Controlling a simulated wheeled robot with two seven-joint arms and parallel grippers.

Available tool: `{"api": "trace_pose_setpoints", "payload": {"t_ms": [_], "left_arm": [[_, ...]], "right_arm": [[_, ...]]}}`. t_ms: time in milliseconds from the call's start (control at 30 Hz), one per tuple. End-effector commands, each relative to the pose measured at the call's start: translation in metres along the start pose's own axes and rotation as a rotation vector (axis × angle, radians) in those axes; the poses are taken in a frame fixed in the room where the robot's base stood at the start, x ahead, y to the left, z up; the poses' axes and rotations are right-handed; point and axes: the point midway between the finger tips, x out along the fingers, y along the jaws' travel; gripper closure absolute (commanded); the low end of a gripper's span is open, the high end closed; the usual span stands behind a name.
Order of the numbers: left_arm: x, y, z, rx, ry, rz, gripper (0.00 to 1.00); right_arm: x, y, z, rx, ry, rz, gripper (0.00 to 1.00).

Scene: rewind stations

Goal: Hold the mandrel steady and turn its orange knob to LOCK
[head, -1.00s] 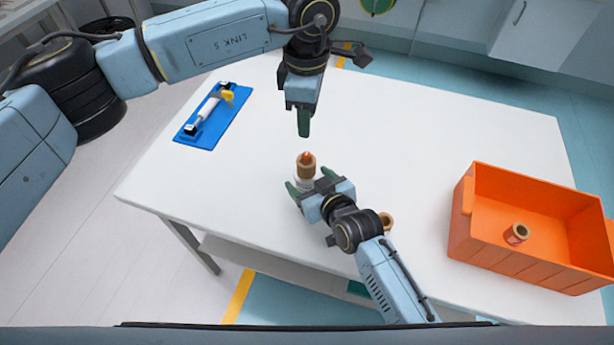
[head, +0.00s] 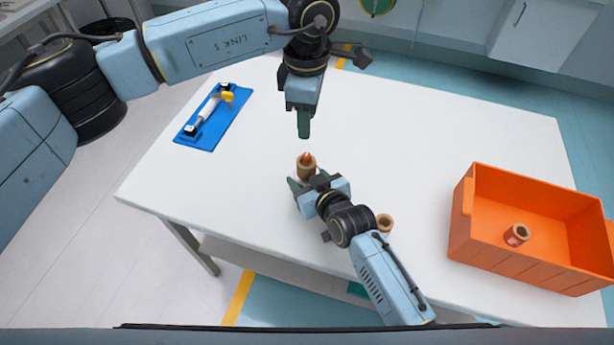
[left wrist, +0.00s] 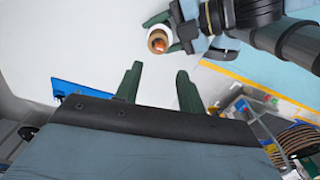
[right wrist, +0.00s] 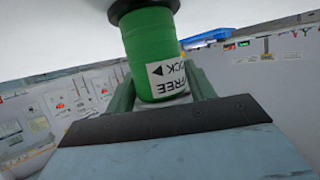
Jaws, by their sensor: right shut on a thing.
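The mandrel (head: 306,170) stands upright on the white table, tan near its top, with the orange knob (head: 307,157) on its end. In the right wrist view its side is a green cylinder (right wrist: 150,42) with a black flange and a white FREE/LOCK label (right wrist: 167,77). My right gripper (head: 303,184) is shut on the mandrel from the near side. My left gripper (head: 304,134) points down just beyond the knob, apart from it; its fingers (left wrist: 158,90) are spread and empty. The knob (left wrist: 159,44) shows in the left wrist view; its setting is too small to read.
An orange crate (head: 461,215) at the right holds a tan core (head: 517,234). Another tan core (head: 385,222) is beside my right wrist. A blue mat (head: 209,138) with a white and yellow tool (head: 209,107) lies at the far left.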

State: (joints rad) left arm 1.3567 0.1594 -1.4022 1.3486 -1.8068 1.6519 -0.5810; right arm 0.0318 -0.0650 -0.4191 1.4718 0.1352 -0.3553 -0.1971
Motion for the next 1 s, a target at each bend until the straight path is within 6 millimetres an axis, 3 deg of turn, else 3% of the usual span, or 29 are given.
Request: {"api": "trace_pose_setpoints", "payload": {"t_ms": [167,267,433,600,767,1000], "left_arm": [[0.014,-0.011,0.009,-0.082,-0.094,-0.058,0.61],[0.032,-0.027,0.024,-0.227,-0.236,-0.158,0.61],[0.053,-0.059,0.052,-0.625,-0.536,-0.449,0.61],[0.057,-0.073,0.062,-1.081,-0.762,-0.818,0.61],[0.061,-0.072,0.047,-1.521,-0.889,-1.219,0.61],[0.083,-0.063,-0.013,-2.113,-0.935,-1.878,0.61]], "right_arm": [[0.0,0.0,0.0,0.001,-0.001,0.0,0.76],[0.0,0.0,0.0,0.001,-0.001,0.0,0.76],[0.0,0.0,0.001,0.001,-0.001,0.0,0.76],[0.0,0.0,0.001,0.001,-0.001,0.0,0.76],[0.0,0.0,0.001,0.001,-0.001,0.0,0.76],[0.0,0.0,0.001,0.001,-0.001,0.0,0.76]]}}
